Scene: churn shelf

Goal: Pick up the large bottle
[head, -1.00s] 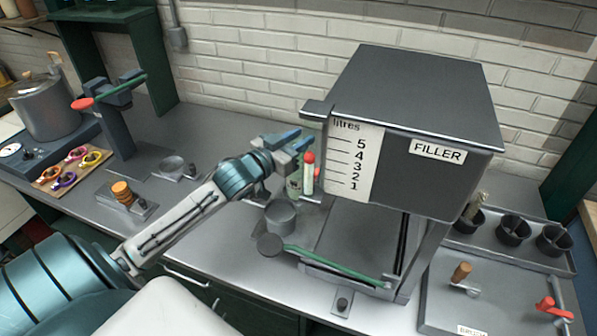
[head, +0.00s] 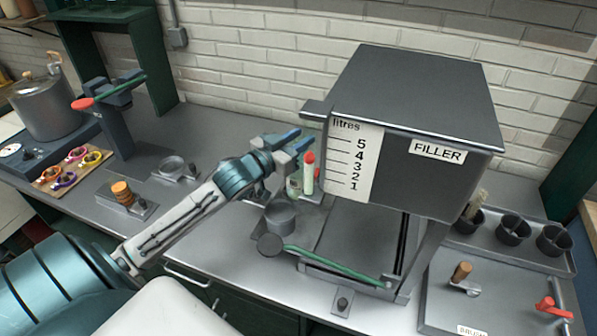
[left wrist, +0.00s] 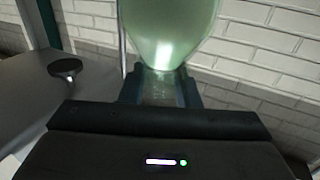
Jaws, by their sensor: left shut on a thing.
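My left gripper (head: 287,146) is above the counter, left of the filler, at the end of the arm from the left. In the left wrist view it is shut on the narrow part of a pale green, see-through bottle (left wrist: 168,25), whose wide body fills the top of the picture. I take this for the large bottle. In the head view, a greenish body (head: 293,187) shows just below the gripper, largely hidden by it. A slim pale bottle with a red top (head: 309,172) stands close to the right of the jaws. My right gripper is not in view.
The dark filler box (head: 420,130) stands close on the right. A grey pot (head: 281,216) and a green-handled lever (head: 335,265) are in front of the gripper. A tray with black cups (head: 512,230) is at the right. Bare counter lies left of the pot.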

